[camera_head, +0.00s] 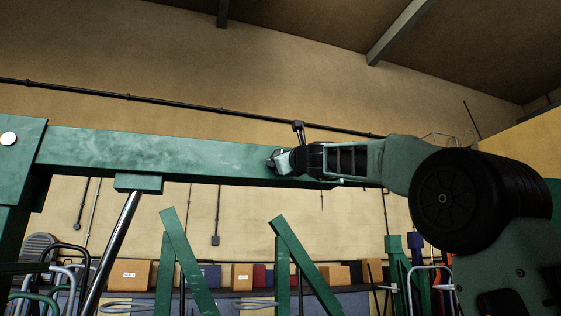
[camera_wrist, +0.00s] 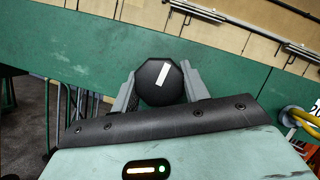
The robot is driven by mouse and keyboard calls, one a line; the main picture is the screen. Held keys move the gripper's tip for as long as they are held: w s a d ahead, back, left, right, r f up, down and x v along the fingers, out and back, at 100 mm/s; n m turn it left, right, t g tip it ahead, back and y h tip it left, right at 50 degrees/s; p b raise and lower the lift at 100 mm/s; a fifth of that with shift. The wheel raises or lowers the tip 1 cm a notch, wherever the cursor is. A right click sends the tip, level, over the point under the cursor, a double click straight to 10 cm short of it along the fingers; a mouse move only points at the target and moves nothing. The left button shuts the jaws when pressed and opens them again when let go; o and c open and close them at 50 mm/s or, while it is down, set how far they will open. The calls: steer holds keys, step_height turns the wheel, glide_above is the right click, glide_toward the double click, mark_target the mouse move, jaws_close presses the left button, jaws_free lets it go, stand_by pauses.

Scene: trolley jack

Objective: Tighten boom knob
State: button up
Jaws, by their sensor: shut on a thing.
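The boom knob (camera_wrist: 158,83) is a dark, many-sided knob with a white bar mark on its face. In the wrist view it sits between the two grey fingers of my gripper (camera_wrist: 160,88), against the green boom. The white mark leans slightly right of upright. My gripper is shut on the knob. In the head view the green boom (camera_head: 150,153) runs across from the left, and my gripper (camera_head: 276,161) meets its side right of the middle. The knob is hidden there by my gripper.
A metal cylinder rod (camera_head: 112,250) slants up to the boom's underside. Green leaning legs (camera_head: 187,265) stand below the boom. Cardboard boxes (camera_head: 130,273) line a shelf at the back wall. A dark pipe (camera_head: 200,108) runs along the wall behind.

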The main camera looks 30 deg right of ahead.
steer(key=shift+f, duration=0.1)
steer(key=o, duration=1)
steer(key=b+v, duration=0.6)
steer(key=v, duration=1.1)
steer(key=shift+s, duration=0.15)
